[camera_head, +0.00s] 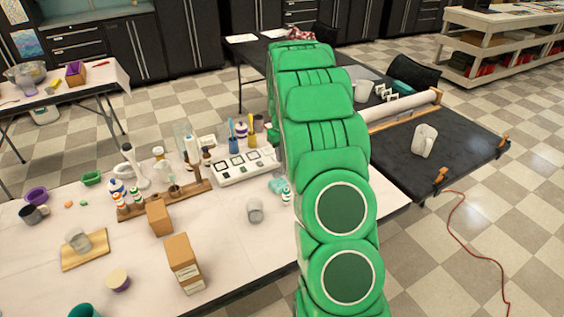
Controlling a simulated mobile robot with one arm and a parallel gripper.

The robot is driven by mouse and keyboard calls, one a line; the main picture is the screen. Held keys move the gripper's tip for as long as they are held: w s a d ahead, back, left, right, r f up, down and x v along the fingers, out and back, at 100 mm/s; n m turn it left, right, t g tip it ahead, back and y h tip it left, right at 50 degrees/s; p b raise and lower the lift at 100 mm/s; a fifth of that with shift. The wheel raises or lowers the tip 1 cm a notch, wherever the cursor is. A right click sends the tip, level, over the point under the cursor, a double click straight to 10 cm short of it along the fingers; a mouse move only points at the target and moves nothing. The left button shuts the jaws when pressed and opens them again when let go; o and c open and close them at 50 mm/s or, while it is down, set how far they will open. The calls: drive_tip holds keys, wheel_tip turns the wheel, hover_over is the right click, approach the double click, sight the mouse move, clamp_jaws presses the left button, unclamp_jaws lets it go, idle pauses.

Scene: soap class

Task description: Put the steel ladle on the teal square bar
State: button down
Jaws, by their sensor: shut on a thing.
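My green arm (325,150) rises through the middle of the view and reaches away over the white table. My gripper does not show; the far end of the arm hides it or it lies out of sight. I cannot make out the steel ladle. A small pale teal thing (277,186) lies on the white table just left of my arm, partly hidden by it; it may be the teal square bar, but its shape is not clear.
The white table (215,270) holds bottles, two brown boxes (184,262), a clear cup (255,211) and a wooden rack (165,200). A white tray (245,166) stands near the arm. A red cord (465,235) lies on the floor.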

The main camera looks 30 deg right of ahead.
drive_tip(key=shift+w+d+f, duration=0.2)
drive_tip(key=shift+w+f, duration=0.4)
drive_tip(key=shift+f, duration=1.7)
drive_tip(key=shift+f, duration=0.1)
drive_tip(key=c, duration=1.1)
unclamp_jaws()
drive_tip(key=shift+o, duration=0.2)
